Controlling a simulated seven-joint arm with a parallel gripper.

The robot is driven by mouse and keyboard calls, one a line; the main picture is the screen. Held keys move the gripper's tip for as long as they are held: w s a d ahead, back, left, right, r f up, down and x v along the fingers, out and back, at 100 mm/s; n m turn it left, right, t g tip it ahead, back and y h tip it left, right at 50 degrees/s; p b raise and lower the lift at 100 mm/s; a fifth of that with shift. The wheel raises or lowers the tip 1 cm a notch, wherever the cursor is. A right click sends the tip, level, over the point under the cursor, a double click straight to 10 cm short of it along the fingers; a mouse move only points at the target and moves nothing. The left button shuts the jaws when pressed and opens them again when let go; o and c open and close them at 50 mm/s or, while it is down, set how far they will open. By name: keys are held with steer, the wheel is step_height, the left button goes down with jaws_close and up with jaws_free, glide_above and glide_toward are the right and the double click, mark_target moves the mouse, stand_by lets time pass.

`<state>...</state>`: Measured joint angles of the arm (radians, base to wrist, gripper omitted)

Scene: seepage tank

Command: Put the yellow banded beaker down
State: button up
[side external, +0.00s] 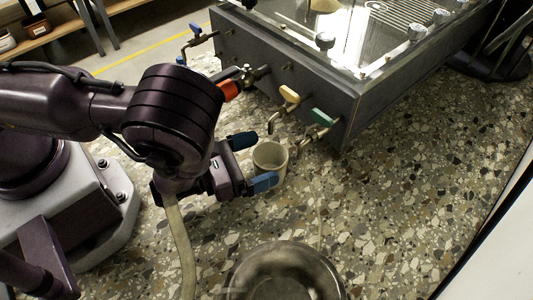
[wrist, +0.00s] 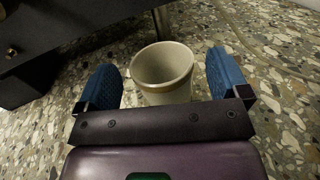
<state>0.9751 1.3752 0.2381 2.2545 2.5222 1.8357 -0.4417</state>
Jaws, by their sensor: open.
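The beaker (side external: 268,162) is a pale cup with a tan-yellow band near its rim. It looks upright and empty on the speckled terrazzo surface, in front of the tank's valves. In the wrist view the beaker (wrist: 162,75) is between the two blue fingers of my gripper (wrist: 162,82), with a gap on each side. Its lower part is hidden behind the gripper body there. In the side view my gripper (side external: 254,160) is open around the beaker, one finger at its far side and one at its near side.
The dark tank (side external: 290,75) stands behind, with an orange-red valve handle (side external: 230,89), a yellow one (side external: 289,94) and a green one (side external: 322,117). A round metal vessel (side external: 285,275) stands at the front. The terrazzo to the right (side external: 400,190) is clear.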

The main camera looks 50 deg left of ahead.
steer(key=shift+v, duration=1.2)
steer(key=shift+s+r, duration=0.2)
steer(key=shift+r, duration=3.35)
